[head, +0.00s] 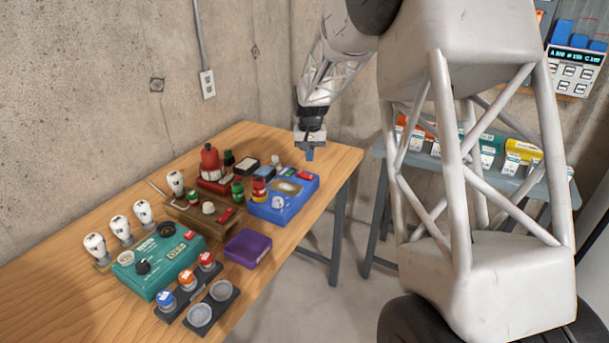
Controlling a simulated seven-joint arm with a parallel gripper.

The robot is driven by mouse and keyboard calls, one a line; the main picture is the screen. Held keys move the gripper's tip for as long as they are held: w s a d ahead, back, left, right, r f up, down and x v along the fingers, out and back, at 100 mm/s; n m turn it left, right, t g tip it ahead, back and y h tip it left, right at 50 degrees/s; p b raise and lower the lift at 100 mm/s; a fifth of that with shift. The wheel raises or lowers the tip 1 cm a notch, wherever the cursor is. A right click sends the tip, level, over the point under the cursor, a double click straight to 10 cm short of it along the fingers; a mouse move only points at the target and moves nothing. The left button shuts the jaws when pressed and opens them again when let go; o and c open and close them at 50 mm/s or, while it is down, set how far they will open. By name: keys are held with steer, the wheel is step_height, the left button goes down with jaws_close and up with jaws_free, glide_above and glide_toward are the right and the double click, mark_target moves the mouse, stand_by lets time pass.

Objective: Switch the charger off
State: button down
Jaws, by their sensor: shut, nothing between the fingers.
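My gripper (310,153) is shut and empty, pointing down above the back right corner of a blue box. The blue box (281,213) sits at the table's right edge, with a pale oval panel, a white round knob (278,202) and a small red label (305,176) on top. The gripper looks apart from it. A teal box (150,272) with a black knob (143,267), a round dial and a small display stands nearer the front. I cannot tell for sure which box is the charger; the lettering and switch positions are too small to read.
The wooden table (60,300) also holds a purple box (247,249), a brown box (190,212), a red device (211,160), several white-topped bulb-like items and a dark strip with coloured caps (187,280). A concrete wall (90,100) stands behind. A grey bench (556,190) is at right.

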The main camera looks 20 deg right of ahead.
steer(key=shift+r, duration=0.55)
steer(key=shift+s, duration=0.1)
steer(key=s+a+r, duration=0.2)
steer(key=s+r, duration=0.2)
steer(key=s, duration=0.4)
steer(key=s+a+r+n+t, duration=0.15)
steer(key=s+r, duration=0.25)
steer(key=s, duration=0.4)
steer(key=s+a+r, duration=0.2)
steer(key=s+r, duration=0.2)
steer(key=s, duration=0.5)
steer(key=s+a+f, duration=0.1)
steer(key=s, duration=1.1)
steer(key=s+a+n+t, duration=0.1)
steer(key=s, duration=1.1)
steer(key=shift+s+a+f, duration=0.2)
steer(key=shift+a+f, duration=0.15)
steer(key=shift+a, duration=0.05)
